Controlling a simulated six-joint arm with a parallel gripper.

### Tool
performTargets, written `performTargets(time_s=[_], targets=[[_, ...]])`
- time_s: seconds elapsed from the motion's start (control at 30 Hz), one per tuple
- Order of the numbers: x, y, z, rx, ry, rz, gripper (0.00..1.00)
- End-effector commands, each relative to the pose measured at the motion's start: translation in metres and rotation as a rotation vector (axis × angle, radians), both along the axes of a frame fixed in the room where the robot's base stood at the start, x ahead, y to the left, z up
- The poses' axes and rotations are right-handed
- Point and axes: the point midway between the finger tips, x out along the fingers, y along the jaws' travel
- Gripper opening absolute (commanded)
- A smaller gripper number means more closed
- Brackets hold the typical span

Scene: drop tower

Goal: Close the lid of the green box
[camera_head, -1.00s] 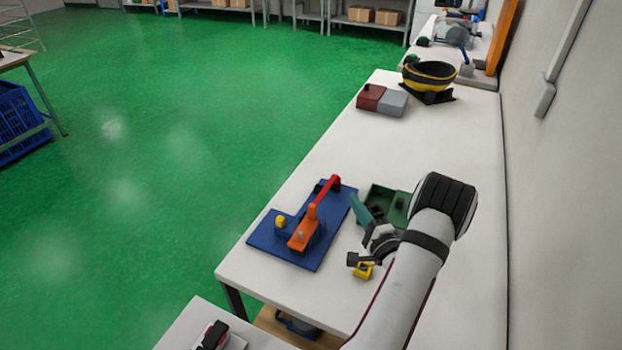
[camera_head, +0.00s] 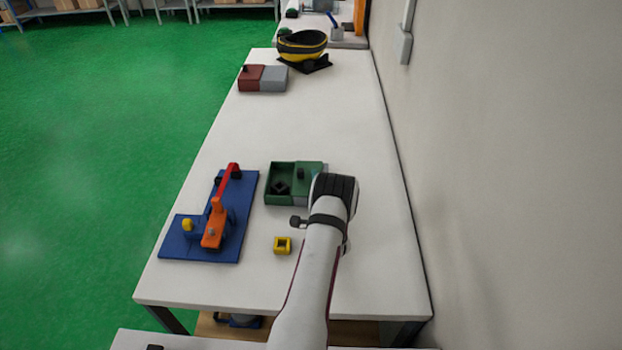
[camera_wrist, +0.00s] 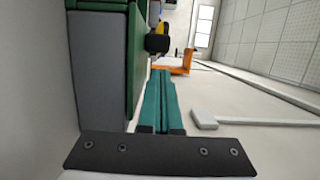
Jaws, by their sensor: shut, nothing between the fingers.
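The green box (camera_head: 269,190) stands on the white table, right of the blue board. Its left part is an open compartment with a small dark piece inside. Its green lid (camera_head: 312,168), with a black knob (camera_head: 301,174), sits over the right part. My gripper's teal fingers (camera_wrist: 160,76) are shut and empty in the wrist view. They lie beside the box's green and grey wall (camera_wrist: 98,62), with a narrow gap seeming to show; contact is hard to judge. In the head view my arm hides the fingers and the box's right edge.
A blue board (camera_head: 175,247) with an orange-red lever (camera_head: 215,225) lies left of the box. A small yellow block (camera_head: 283,245) lies in front. A red and grey box (camera_head: 263,78) and a yellow-black bowl (camera_head: 302,46) stand farther back. The wall (camera_head: 480,180) is on the right; the table between is clear.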

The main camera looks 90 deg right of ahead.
Motion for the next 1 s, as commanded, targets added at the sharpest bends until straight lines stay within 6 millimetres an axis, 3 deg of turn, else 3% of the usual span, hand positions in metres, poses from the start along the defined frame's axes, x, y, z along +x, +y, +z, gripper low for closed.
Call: performTargets(time_s=[0.13,0.53,0.8,1.0], targets=[[0.011,0.0,0.0,0.0,-0.001,0.001,0.0],[0.018,0.0,0.0,-0.001,0.0,0.003,0.0],[0.076,0.0,0.0,-0.001,0.0,0.005,0.0],[0.098,0.001,0.0,0.0,0.001,0.002,0.0]])
